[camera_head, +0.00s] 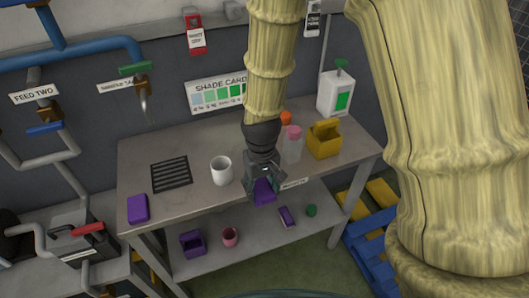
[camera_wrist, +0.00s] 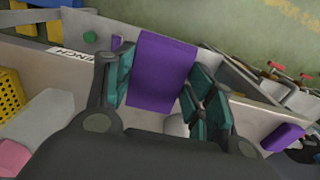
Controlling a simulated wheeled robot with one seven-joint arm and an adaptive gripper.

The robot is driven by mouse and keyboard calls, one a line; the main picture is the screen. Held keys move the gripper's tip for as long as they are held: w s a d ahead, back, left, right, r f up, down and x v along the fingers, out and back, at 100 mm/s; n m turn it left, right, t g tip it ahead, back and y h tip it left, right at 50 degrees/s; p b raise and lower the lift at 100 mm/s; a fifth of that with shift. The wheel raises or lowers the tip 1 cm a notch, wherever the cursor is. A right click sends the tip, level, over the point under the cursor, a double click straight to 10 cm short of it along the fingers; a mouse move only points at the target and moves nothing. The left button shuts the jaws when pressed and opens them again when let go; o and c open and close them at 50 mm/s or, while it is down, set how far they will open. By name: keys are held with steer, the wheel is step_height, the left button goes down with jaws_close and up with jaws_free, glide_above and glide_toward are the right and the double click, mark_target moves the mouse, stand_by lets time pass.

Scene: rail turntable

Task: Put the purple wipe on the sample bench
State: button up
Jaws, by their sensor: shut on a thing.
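My gripper (camera_head: 262,176) is shut on a purple wipe (camera_head: 264,191), a flat folded block. It also shows between the finger pads in the wrist view (camera_wrist: 160,72). The gripper holds it at the front edge of the sample bench (camera_head: 190,208), near the bench's label (camera_wrist: 62,70). I cannot tell whether the wipe touches the bench. A second, similar purple block (camera_head: 138,208) lies at the bench's left front corner.
On the bench are a black grate (camera_head: 171,174), a white cup (camera_head: 221,170), a pink-capped bottle (camera_head: 292,144) and a yellow container (camera_head: 324,139). A white dispenser (camera_head: 336,93) stands behind. The lower shelf holds a purple bin (camera_head: 193,243) and a pink cup (camera_head: 230,237).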

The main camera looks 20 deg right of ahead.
steer(key=w+d+p, duration=0.1)
steer(key=w, duration=0.3)
steer(key=w+d+f+p, duration=0.1)
steer(key=w, duration=0.3)
steer(key=w+d+p, duration=0.1)
steer(key=w+p, duration=0.1)
steer(key=w, duration=0.2)
steer(key=shift+w+d+f, duration=0.15)
steer(key=shift+w+d, duration=0.05)
steer(key=shift+w, duration=0.2)
steer(key=shift+f+p, duration=1)
steer(key=shift+f, duration=0.75)
steer(key=shift+f, duration=0.1)
steer(key=o, duration=0.5)
steer(key=shift+c, duration=0.2)
steer(key=o, duration=0.4)
steer(key=shift+o, duration=0.2)
step_height(320, 180, up, 12)
steer(key=b, duration=0.4)
